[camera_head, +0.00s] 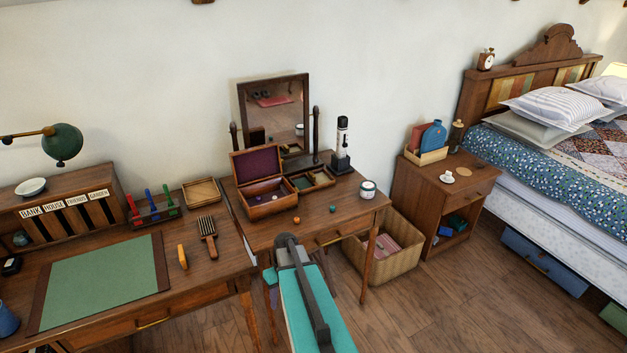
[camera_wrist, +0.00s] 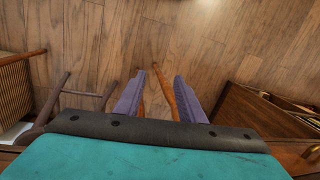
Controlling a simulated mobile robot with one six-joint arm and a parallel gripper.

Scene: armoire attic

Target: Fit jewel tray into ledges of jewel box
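The jewel box (camera_head: 268,207) stands on the dressing table with its lid (camera_head: 264,164) up, showing a purple lining and a few small items inside. A small wooden tray with dividers and a greenish lining (camera_head: 332,182), which looks like the jewel tray, lies on the table just right of the box, outside it. My gripper (camera_wrist: 159,80) has its two purple fingers apart with only floor and thin wooden legs showing between them. In the head view my arm is in front of the dressing table, low and apart from box and tray, and mostly hides the gripper.
An empty shallow tray (camera_head: 201,192) and a brush (camera_head: 207,232) lie on the desk at left. A basket (camera_head: 400,262) stands right.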

